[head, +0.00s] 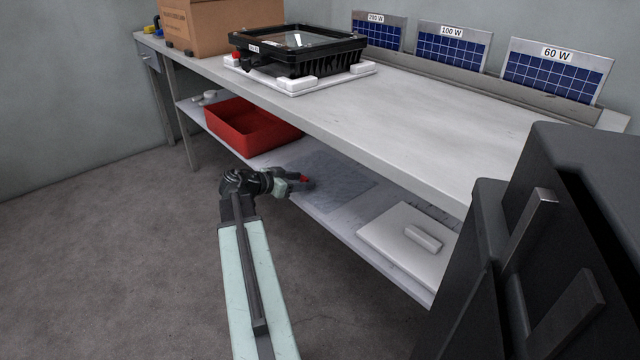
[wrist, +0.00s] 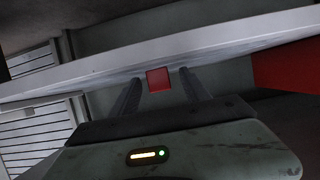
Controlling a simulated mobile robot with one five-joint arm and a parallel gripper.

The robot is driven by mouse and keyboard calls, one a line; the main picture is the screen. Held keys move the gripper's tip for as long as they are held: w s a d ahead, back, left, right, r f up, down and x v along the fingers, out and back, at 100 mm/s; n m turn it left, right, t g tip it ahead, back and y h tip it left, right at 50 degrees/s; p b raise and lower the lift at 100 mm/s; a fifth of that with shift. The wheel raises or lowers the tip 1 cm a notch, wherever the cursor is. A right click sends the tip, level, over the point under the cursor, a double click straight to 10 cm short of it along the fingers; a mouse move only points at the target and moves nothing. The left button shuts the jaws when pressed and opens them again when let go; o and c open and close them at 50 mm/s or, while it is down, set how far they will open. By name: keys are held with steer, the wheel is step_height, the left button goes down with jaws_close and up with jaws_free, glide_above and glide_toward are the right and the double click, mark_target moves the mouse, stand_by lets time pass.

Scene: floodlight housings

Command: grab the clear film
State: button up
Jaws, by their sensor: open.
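The clear film (head: 335,178) looks like a thin, greyish see-through sheet lying flat on the lower shelf under the bench. A small red tab (head: 304,178) shows at its near left side, by my gripper's tips. My gripper (head: 302,185) is at the film's left part, reaching in over the shelf. In the wrist view the two dark fingers (wrist: 158,88) are apart, and the red tab (wrist: 158,79) appears between them. I cannot tell whether either finger touches the tab. The film itself is hard to make out in the wrist view.
The bench top (head: 420,115) hangs above the shelf. A red bin (head: 240,135) stands left of the film on the shelf, and a white flat case (head: 400,245) lies to its right. A black floodlight housing (head: 300,50) and a cardboard box (head: 215,25) stand on the bench.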

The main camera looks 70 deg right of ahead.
jaws_close()
